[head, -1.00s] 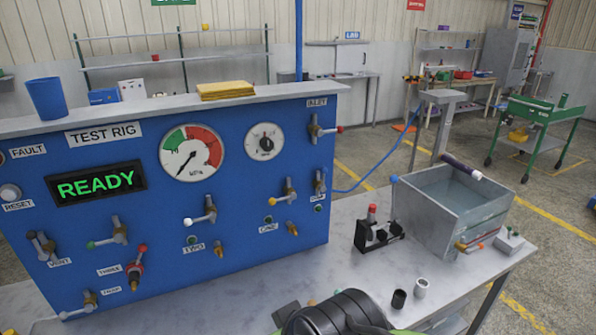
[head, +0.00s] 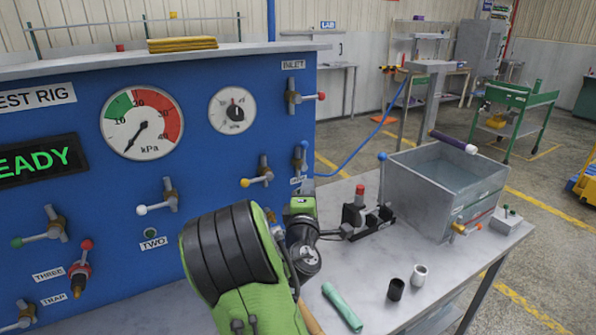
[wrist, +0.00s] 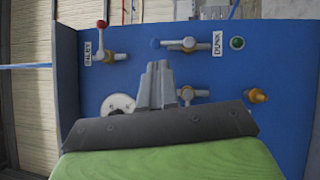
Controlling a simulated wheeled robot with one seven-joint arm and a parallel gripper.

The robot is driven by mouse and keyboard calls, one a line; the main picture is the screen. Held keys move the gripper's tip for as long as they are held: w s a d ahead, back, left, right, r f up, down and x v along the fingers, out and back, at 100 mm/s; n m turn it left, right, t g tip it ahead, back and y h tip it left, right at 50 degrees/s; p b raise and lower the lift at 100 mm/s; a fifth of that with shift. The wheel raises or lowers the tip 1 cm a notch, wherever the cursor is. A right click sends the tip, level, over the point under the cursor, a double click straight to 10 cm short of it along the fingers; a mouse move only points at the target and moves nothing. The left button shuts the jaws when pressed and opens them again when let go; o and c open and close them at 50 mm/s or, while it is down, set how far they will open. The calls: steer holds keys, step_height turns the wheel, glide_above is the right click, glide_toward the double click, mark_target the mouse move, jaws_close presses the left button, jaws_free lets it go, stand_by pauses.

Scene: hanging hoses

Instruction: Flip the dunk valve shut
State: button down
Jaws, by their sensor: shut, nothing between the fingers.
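The dunk valve (wrist: 190,45) is on the blue panel beside its DUNK label (wrist: 217,43), in the upper middle of the wrist view. Its lever ends in a blue knob (wrist: 155,43) and lies in line with the pipe. In the head view the dunk valve (head: 304,157) is at the panel's right edge, blue knob uppermost. My gripper (wrist: 158,66) is shut and empty, pointing at the panel just below the blue knob in the wrist view. I cannot tell the gap to the lever. In the head view my fingers cannot be made out.
The inlet valve (head: 293,97) with a red knob is above the dunk valve. A yellow-knobbed valve (head: 262,172) is to its left. On the bench are a black stand (head: 375,220), a water tank (head: 425,205), two small cups and a teal tube (head: 342,307).

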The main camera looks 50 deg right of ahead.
steer(key=w+n+t, duration=0.1)
steer(key=n, duration=0.1)
steer(key=w+a+f+n+t+y, duration=0.1)
steer(key=n, duration=0.1)
steer(key=w+f+n+t+y, duration=0.1)
steer(key=n, duration=0.1)
steer(key=shift+a+n+t+b, duration=0.2)
steer(key=shift+n+t+b, duration=0.1)
steer(key=shift+t+b, duration=0.1)
steer(key=p, duration=1.2)
glide_toward(304, 155)
steer(key=w+d+r, duration=0.3)
steer(key=w+r, duration=0.1)
steer(key=w, duration=0.2)
steer(key=shift+s+f, duration=0.15)
steer(key=shift+f, duration=0.15)
